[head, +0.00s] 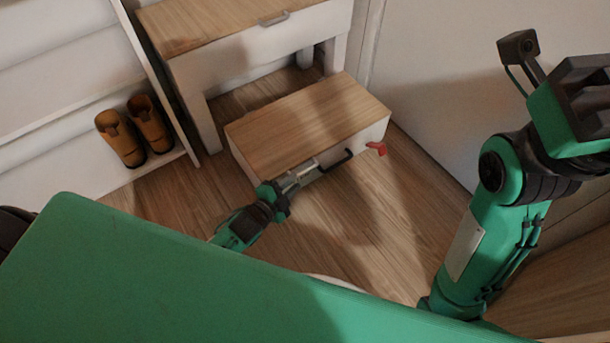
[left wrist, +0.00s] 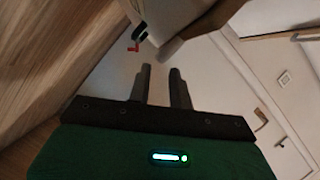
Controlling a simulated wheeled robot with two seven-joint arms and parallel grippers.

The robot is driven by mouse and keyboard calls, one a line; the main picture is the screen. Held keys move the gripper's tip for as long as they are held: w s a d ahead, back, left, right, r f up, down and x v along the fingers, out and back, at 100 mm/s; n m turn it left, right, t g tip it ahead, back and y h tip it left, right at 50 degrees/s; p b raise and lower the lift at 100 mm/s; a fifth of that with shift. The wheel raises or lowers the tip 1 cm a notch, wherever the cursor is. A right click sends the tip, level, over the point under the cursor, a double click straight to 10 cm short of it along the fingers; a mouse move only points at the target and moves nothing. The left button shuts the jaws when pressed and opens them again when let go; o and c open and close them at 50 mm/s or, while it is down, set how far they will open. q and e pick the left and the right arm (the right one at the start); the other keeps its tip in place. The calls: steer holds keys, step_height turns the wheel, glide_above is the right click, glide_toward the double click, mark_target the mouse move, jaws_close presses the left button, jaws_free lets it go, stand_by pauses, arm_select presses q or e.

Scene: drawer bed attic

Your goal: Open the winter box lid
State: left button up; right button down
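The low white box with a wood-grain lid (head: 300,118) stands on the floor, and its lid is down. A black handle (head: 336,162) and a small red piece (head: 377,148) show at its front; the handle (left wrist: 141,33) and red piece (left wrist: 133,48) also show in the left wrist view. No label is readable on the box. My left gripper (head: 312,172) is close to the front of the box, left of the handle. Its two fingers (left wrist: 160,80) are apart with nothing between them. My right gripper (head: 588,95) is raised at the far right, away from the box, its fingers unclear.
A white table with a wood top (head: 215,25) and a drawer handle stands behind the box. Brown shoes (head: 135,130) sit on a shelf at left. A white wall or door (head: 450,90) is at right. Wooden floor (head: 380,225) is open in front of the box.

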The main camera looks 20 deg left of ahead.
mark_target(302, 175)
arm_select(q)
steer(key=b+x, duration=0.3)
steer(key=x, duration=0.3)
steer(key=shift+w+d+f, duration=0.15)
steer(key=shift+w, duration=0.2)
steer(key=shift+c, duration=0.2)
jaws_close()
